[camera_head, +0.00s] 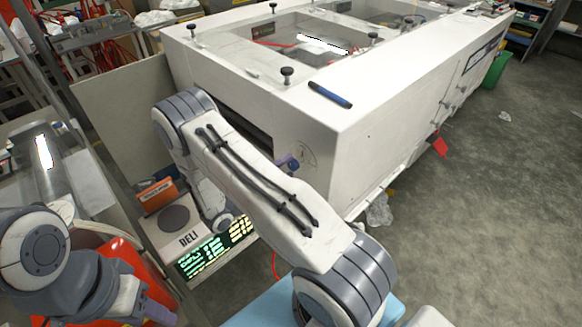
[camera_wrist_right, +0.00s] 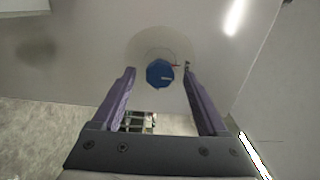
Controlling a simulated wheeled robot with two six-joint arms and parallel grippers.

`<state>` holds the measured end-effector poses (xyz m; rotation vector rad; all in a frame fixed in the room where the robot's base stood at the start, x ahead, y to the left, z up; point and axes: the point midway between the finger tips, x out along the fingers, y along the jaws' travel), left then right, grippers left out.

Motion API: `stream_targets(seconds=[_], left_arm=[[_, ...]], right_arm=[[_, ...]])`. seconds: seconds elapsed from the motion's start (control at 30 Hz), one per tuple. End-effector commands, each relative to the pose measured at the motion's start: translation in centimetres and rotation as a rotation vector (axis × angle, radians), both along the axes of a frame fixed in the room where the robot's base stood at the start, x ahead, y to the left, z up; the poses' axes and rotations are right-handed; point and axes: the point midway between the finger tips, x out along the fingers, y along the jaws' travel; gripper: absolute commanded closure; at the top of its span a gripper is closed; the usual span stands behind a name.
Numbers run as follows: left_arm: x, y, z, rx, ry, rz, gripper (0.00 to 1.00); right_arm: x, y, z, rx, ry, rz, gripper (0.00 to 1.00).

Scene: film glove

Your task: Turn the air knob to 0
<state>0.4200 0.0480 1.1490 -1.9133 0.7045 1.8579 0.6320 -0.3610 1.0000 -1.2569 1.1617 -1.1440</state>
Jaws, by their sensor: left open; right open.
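The air knob (camera_wrist_right: 159,73) is a round blue knob with a pale mark, on a pale round dial plate (camera_wrist_right: 180,47) in the right wrist view. In the head view, the dial plate (camera_head: 309,153) is on the near face of the white box, with a small blue part (camera_head: 292,165) beside it. My right gripper (camera_wrist_right: 159,70) is open, its purple fingers on either side of the knob in the picture; contact cannot be told. In the head view my right arm mostly hides it. My left gripper (camera_head: 155,309) is partly visible at bottom left, away from the knob.
The white box (camera_head: 390,110) has black screws and a blue marker (camera_head: 330,95) on top. A DELI scale (camera_head: 190,238) stands below left of it. A red object (camera_head: 120,255) is near my left arm. Open grey floor (camera_head: 480,190) lies right.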

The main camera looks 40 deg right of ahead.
Motion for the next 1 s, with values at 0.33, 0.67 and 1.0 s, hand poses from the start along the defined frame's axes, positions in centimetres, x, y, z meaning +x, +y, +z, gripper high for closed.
stream_targets(seconds=[0.33,0.67,1.0], left_arm=[[0.0,0.0,-2.3,0.000,0.000,-0.001,0.50],[0.0,0.0,-2.5,0.000,0.000,-0.001,0.50],[0.0,0.0,-2.5,0.000,0.000,-0.001,0.50]], right_arm=[[-0.4,6.4,-0.2,0.000,-0.001,0.005,0.24],[-0.5,7.5,0.0,0.000,0.000,0.002,0.24],[-0.5,7.4,0.0,0.001,-0.001,0.001,0.24]])
